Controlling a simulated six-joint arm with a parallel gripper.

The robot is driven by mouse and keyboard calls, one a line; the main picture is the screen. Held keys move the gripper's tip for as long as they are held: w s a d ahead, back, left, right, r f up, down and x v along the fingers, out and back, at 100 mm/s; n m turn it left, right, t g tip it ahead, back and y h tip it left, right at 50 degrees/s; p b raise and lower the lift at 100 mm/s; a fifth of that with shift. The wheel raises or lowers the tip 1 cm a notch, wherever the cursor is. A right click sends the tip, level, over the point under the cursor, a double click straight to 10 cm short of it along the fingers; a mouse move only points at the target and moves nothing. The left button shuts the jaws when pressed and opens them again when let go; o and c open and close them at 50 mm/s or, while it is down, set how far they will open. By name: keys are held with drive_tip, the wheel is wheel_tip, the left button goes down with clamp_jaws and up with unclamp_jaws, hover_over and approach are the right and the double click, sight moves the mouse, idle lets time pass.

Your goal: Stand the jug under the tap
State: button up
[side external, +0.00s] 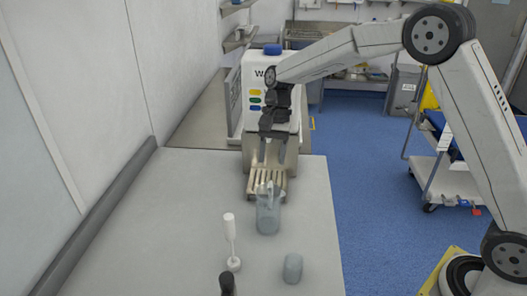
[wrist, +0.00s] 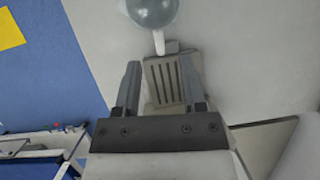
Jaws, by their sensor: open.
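The jug (side external: 268,217) is translucent blue-grey and stands upright on the table, just in front of the slatted drip tray (side external: 267,184) of the white dispenser (side external: 254,72). The wrist view shows part of the jug (wrist: 152,10) at the top edge, with a pale handle or spout (wrist: 159,43) pointing towards the tray. My gripper (side external: 272,161) is open and empty, fingers down, in front of the dispenser and above the tray. It also shows in the wrist view (wrist: 162,66), with the slats between its fingers. The tap is not distinguishable; my gripper covers that part of the dispenser.
A white upright wand-like tool (side external: 230,243), a dark object (side external: 227,284) and a grey-blue cup (side external: 292,268) stand near the jug. The table's left (side external: 140,220) is clear. A wall runs along the left, and a cart (side external: 447,180) stands on the blue floor.

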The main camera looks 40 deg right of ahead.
drive_tip(key=shift+s, duration=0.1)
drive_tip(key=s+d+f+n+t+h, duration=0.1)
drive_tip(key=s+d+f+n+t, duration=0.1)
drive_tip(key=s, duration=0.7)
drive_tip(key=s+d+f+n+t+h, duration=0.2)
drive_tip(key=s+d+f+n+t, duration=0.1)
drive_tip(key=s+n, duration=0.4)
drive_tip(key=s+d, duration=0.1)
drive_tip(key=s, duration=0.2)
drive_tip(key=shift+f+n+h, duration=0.15)
drive_tip(key=shift+n+h, duration=0.15)
drive_tip(key=shift+o, duration=0.5)
